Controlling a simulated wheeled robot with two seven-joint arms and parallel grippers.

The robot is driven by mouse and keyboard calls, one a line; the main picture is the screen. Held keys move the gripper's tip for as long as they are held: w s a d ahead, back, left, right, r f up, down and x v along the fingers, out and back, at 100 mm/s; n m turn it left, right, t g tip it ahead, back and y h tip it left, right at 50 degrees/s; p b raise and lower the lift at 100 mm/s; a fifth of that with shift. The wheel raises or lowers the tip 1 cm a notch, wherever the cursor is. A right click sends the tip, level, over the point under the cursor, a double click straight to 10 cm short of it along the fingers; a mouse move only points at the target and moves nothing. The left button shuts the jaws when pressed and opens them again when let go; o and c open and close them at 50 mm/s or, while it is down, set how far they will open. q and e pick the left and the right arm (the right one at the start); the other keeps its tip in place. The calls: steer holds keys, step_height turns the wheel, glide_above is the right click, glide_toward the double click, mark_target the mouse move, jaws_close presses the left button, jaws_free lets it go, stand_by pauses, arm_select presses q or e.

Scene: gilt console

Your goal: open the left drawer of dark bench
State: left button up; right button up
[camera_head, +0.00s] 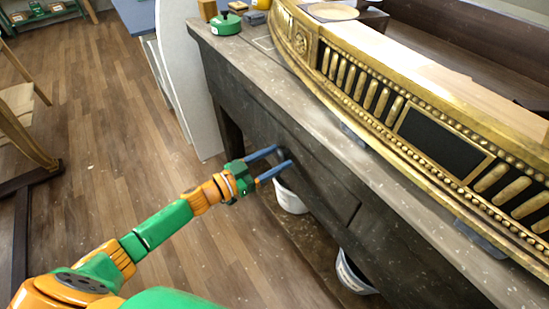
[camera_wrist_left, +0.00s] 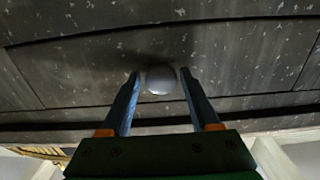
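The dark bench (camera_head: 300,80) runs diagonally across the right of the head view. Its left drawer front (camera_head: 318,178) looks flush with the bench face. In the wrist view a pale round knob (camera_wrist_left: 160,79) shows on the dark drawer front (camera_wrist_left: 90,75). My left gripper (camera_head: 282,156) is at the bench face. Its two blue fingers are apart, and in the wrist view (camera_wrist_left: 161,76) the tips stand on either side of the knob, with small gaps apparent. In the head view the knob is hard to make out against the dark face. My right gripper is not in view.
A long gilt console piece (camera_head: 400,100) lies on the bench top. A green pot (camera_head: 226,23) stands at the bench's far end. White buckets (camera_head: 290,198) (camera_head: 352,275) stand below the drawers. The wooden floor (camera_head: 110,130) at left is mostly clear; a wooden chair (camera_head: 20,115) stands at the left edge.

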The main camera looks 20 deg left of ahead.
arm_select(q)
jaws_close()
stand_by(1.2)
